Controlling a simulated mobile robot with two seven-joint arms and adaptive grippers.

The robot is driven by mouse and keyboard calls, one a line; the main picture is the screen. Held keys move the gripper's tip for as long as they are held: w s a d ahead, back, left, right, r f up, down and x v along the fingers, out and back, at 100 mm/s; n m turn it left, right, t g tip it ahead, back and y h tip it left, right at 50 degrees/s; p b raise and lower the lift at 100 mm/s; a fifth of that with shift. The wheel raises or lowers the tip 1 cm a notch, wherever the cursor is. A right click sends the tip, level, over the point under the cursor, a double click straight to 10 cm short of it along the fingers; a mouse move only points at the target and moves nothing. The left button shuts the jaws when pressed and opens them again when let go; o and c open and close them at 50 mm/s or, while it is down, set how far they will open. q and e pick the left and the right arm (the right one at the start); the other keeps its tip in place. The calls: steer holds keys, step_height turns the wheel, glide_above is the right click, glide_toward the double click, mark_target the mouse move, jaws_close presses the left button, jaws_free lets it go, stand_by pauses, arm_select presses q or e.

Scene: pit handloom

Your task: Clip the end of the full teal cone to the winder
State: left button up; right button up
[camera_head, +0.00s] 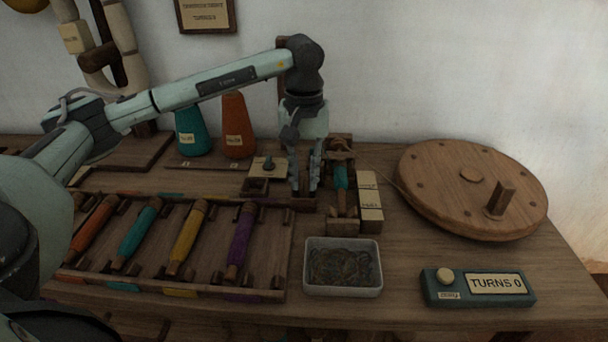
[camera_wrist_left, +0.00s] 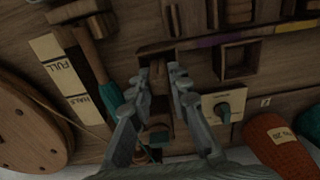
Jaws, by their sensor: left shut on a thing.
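The teal cone (camera_head: 193,132) stands upright at the back of the table, left of the orange cone (camera_head: 238,127); its edge shows in the wrist view (camera_wrist_left: 311,125). The winder (camera_head: 342,203) is a wooden frame holding a teal bobbin (camera_head: 341,176), also in the wrist view (camera_wrist_left: 93,55). My left gripper (camera_head: 304,190) points down just left of the winder. In the wrist view its fingers (camera_wrist_left: 161,77) are closed about a small dark wooden piece (camera_wrist_left: 160,80); its identity is unclear. No yarn end can be made out. My right gripper is not in view.
A large wooden wheel (camera_head: 430,190) stands right of the winder, with a thin line running toward it. A FULL/HALF card (camera_head: 370,198) sits beside the winder. In front are a bobbin rack (camera_head: 205,275), a white tray (camera_head: 370,284) and a counter reading TURNS 0 (camera_head: 455,297).

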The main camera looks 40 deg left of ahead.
mark_target(304, 173)
arm_select(q)
steer(key=o, duration=1.3)
steer(key=shift+c, duration=0.2)
steer(key=shift+r+p, duration=2.6)
steer(key=shift+r, duration=1.45)
steer(key=shift+f, duration=0.1)
